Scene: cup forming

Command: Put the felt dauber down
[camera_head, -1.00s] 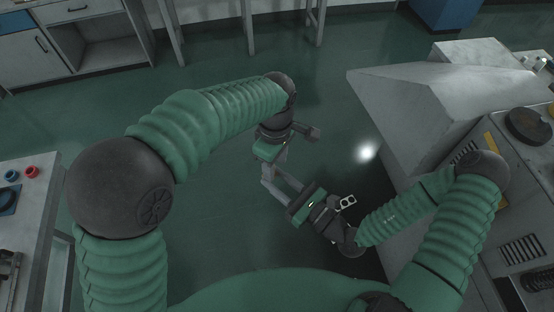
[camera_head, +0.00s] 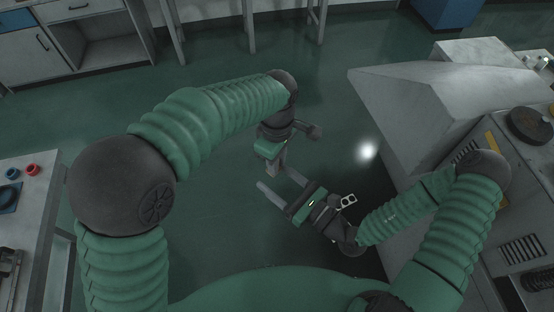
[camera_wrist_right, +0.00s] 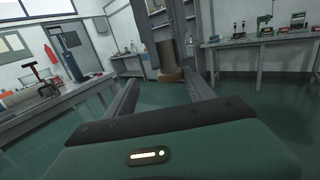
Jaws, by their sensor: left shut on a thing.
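My left gripper (camera_head: 276,168) hangs downward over the open floor near the middle of the head view. Its fingers are partly hidden by its green body. In the right wrist view the left gripper's fingers (camera_wrist_right: 170,30) come down from the top, shut on what looks like the felt dauber (camera_wrist_right: 170,75), a brown blunt cylinder at their lower end. In the head view I cannot make out the dauber. My right gripper (camera_head: 278,184) is open and empty. Its two fingers are spread, pointing toward the left gripper, apart from the dauber.
A grey table (camera_head: 28,225) with red and blue buttons stands at the left. A machine with a large pale hood (camera_head: 410,105) stands at the right, close to my right arm. A cabinet (camera_head: 100,45) is at the back. Green floor between them is clear.

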